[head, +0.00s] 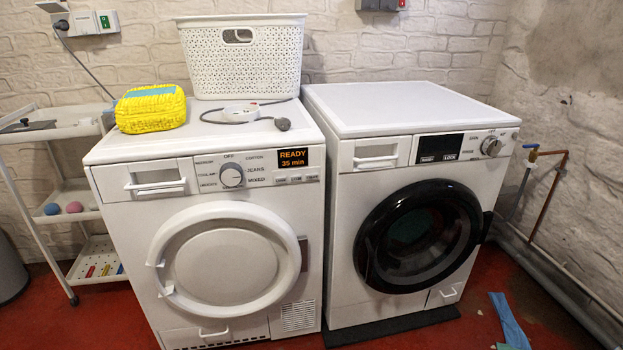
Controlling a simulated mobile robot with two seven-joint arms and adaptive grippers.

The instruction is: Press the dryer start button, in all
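The dryer (225,270) is the white machine on the left, with a pale round door that is closed. Its orange display (293,158) reads "READY 35 min". A round selector knob (232,175) sits left of the display. A row of small buttons (296,179) lies just under the display; their labels are too small to read, so I cannot tell which one is start. Neither of my grippers is in view.
The washing machine (372,170) with a black door stands to the right. A white basket (270,60), a yellow pack (150,107) and a corded device (240,113) lie on the dryer. A shelf trolley (62,130) stands left. Red floor in front is largely clear; a blue cloth (509,320) lies right.

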